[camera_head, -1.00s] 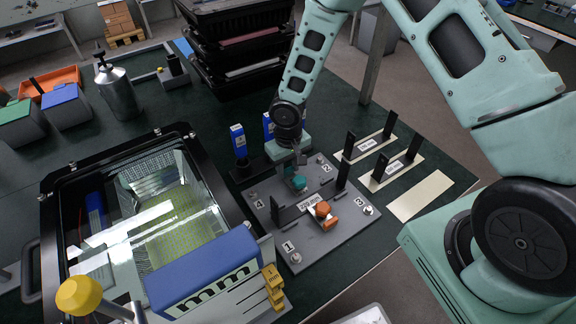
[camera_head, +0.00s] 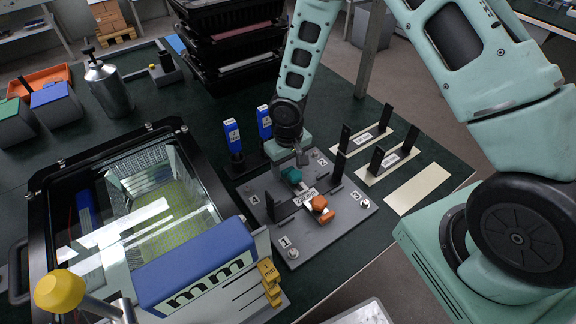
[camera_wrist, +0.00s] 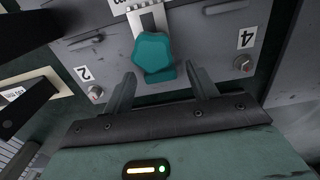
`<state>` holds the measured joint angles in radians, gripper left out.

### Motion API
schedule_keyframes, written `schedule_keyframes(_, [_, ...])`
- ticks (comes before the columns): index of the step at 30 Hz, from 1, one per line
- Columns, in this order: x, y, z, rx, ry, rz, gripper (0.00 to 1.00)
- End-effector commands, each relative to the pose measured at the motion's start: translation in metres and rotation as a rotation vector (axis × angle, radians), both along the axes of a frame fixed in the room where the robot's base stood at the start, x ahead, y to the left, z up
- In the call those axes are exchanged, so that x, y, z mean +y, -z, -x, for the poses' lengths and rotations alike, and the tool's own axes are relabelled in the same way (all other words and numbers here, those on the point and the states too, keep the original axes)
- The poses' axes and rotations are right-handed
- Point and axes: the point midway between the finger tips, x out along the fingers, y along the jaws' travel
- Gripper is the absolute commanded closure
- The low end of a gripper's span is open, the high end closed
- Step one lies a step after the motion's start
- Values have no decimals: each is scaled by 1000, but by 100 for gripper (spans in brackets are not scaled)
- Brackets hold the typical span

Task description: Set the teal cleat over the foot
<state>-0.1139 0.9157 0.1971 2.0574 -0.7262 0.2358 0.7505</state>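The teal cleat (camera_head: 291,174) is on the grey plate (camera_head: 330,236), on the side away from the orange cleat (camera_head: 320,204). In the wrist view the teal cleat (camera_wrist: 153,52) overlaps the end of a slotted light metal piece (camera_wrist: 147,18), which may be the foot; I cannot tell how well it is seated. My gripper (camera_head: 300,161) hangs just behind the cleat in the head view. In the wrist view my gripper (camera_wrist: 162,88) is open, its two fingers apart, with the cleat ahead of the gap between them. Nothing is held.
Black uprights (camera_head: 337,168) stand on the plate, with numbered screws near its corners. A glass-lidded case (camera_head: 150,205) fills the left. Strips with black posts (camera_head: 376,160) lie right, beside a bare pale strip (camera_head: 417,190).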

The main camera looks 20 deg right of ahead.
Motion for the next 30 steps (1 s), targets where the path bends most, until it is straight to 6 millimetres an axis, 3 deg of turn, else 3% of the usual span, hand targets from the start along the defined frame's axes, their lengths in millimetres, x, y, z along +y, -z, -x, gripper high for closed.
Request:
schedule_keyframes(8, [0,-16,-1,-3,3,-2,42])
schedule_keyframes(24, [0,-137,-1,-6,2,0,42])
schedule_keyframes(30, [0,-165,-1,-2,0,1,42])
